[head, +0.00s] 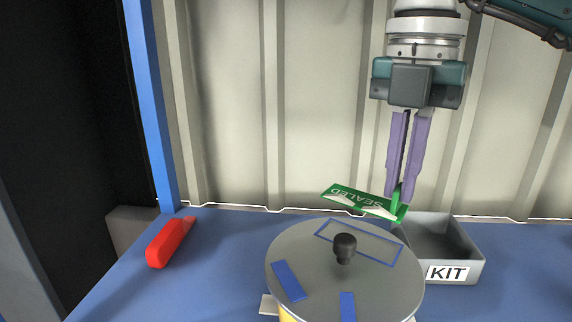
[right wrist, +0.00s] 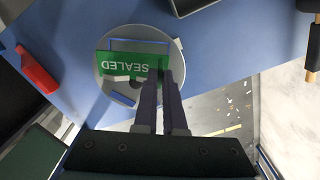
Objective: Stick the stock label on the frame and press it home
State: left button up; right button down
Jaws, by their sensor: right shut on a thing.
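The green label (head: 350,196) reads SEALED and is held tilted above the far part of a round grey lid (head: 300,252). My right gripper (head: 397,192) is shut on the label's right end, at a green tab. The blue outlined frame (head: 360,253) lies on the lid behind and around the dark knob's far side. In the right wrist view the label (right wrist: 125,66) covers part of the lid, and the frame's far edge (right wrist: 140,41) shows beyond it. The label appears apart from the lid. My left gripper is out of view.
A black knob (head: 344,247) stands up from the lid's middle. Two solid blue strips (head: 288,281) lie on its near part. A grey KIT bin (head: 470,252) stands right of it. A red tool (head: 170,241) lies left. The blue tabletop (head: 225,265) between is clear.

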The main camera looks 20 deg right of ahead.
aim_at(393, 220)
dwell(0.4)
notch_tip(393, 220, down, 3)
jog(key=b, duration=0.3)
jog(key=shift+f, duration=0.2)
jog(key=shift+f+b, duration=0.65)
jog(key=shift+f, duration=0.15)
jog(key=shift+f, duration=0.25)
jog(key=shift+f, duration=0.2)
dwell(0.6)
dwell(0.4)
jog(key=c, duration=0.9)
grip_release()
